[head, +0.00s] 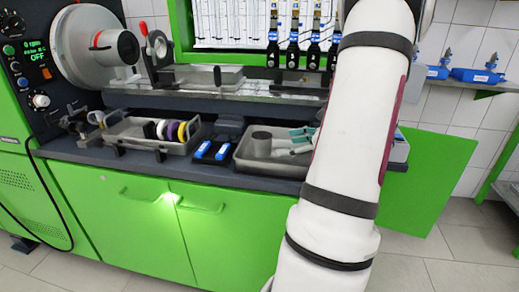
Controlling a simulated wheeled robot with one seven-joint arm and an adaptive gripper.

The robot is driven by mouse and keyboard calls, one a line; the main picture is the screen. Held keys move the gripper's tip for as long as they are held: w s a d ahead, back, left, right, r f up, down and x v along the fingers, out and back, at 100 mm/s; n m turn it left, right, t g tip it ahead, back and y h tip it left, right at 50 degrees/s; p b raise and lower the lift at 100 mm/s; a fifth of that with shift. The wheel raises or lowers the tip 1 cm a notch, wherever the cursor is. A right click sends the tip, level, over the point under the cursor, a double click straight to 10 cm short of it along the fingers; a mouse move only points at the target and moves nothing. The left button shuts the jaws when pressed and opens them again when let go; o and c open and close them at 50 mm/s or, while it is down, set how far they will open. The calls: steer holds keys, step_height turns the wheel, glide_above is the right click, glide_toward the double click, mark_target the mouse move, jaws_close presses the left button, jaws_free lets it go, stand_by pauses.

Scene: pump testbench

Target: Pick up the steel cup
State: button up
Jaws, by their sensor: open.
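A grey cylinder (261,142), which looks like the steel cup, stands upright at the left end of a metal tray on the bench. White and teal pieces (299,138) lie beside it on the right. My white arm rises through the right of the head view and leaves at the top edge. My gripper does not show. The arm hides the right end of the tray.
The metal tray (245,164) sits on the dark worktop over green cabinets (130,215). To its left are blue items (212,151) and another tray (122,127) with coloured rings (172,130). A metal shelf (225,101) runs behind. Floor is clear at right.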

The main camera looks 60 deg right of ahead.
mark_target(270, 147)
steer(key=b+x, duration=0.2)
steer(key=x, duration=0.7)
steer(key=shift+w+a+f, duration=0.2)
steer(key=shift+w, duration=0.05)
steer(key=shift+c, duration=0.4)
steer(key=shift+a, duration=0.1)
steer(key=c, duration=1.2)
